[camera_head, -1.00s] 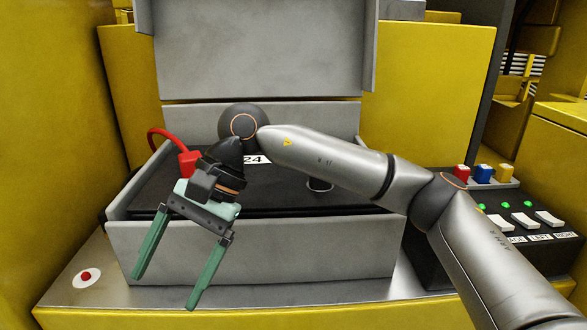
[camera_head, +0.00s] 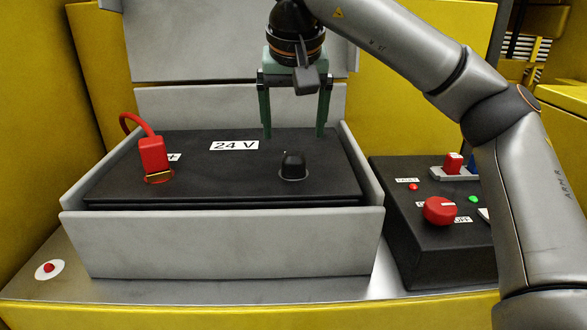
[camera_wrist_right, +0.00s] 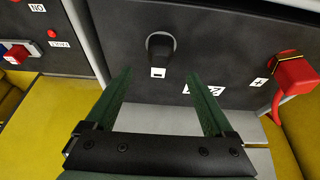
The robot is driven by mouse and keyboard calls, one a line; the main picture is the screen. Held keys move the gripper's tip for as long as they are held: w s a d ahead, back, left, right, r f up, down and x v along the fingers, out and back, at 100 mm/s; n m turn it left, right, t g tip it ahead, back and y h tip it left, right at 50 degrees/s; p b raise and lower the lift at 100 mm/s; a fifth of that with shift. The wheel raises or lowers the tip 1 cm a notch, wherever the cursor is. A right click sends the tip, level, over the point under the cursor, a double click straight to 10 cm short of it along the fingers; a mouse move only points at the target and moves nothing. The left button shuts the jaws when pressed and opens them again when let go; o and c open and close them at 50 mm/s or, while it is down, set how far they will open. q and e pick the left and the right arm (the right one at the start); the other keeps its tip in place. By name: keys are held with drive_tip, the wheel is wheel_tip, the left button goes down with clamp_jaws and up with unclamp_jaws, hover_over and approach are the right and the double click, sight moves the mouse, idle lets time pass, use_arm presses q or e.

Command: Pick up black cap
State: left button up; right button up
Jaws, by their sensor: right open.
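The black cap (camera_head: 293,166) sits upright on the right part of the top of the black 24 V battery (camera_head: 230,187). In the right wrist view the black cap (camera_wrist_right: 160,46) lies beyond the fingertips, between the lines of the two fingers, by a white minus label. My right gripper (camera_head: 294,136) is open and empty, its green fingers pointing down above and behind the cap. In the right wrist view the gripper (camera_wrist_right: 160,75) shows its fingers spread wide. My left gripper is not in view.
A red clamp with cable (camera_head: 153,155) sits on the battery's left terminal. A grey tray (camera_head: 220,245) surrounds the battery. A black control box with a red knob (camera_head: 440,210) stands at right. A red button (camera_head: 48,268) is at front left. A grey panel rises behind.

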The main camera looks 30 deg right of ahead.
sight(293, 153)
drive_tip(key=shift+s+b+x, duration=0.15)
drive_tip(key=shift+b+x, duration=0.05)
drive_tip(key=shift+x, duration=1.6)
drive_tip(key=shift+s+b+x, duration=0.1)
drive_tip(key=shift+b+x, duration=0.1)
drive_tip(key=shift+x, duration=1.6)
drive_tip(key=shift+a, duration=0.15)
clamp_jaws()
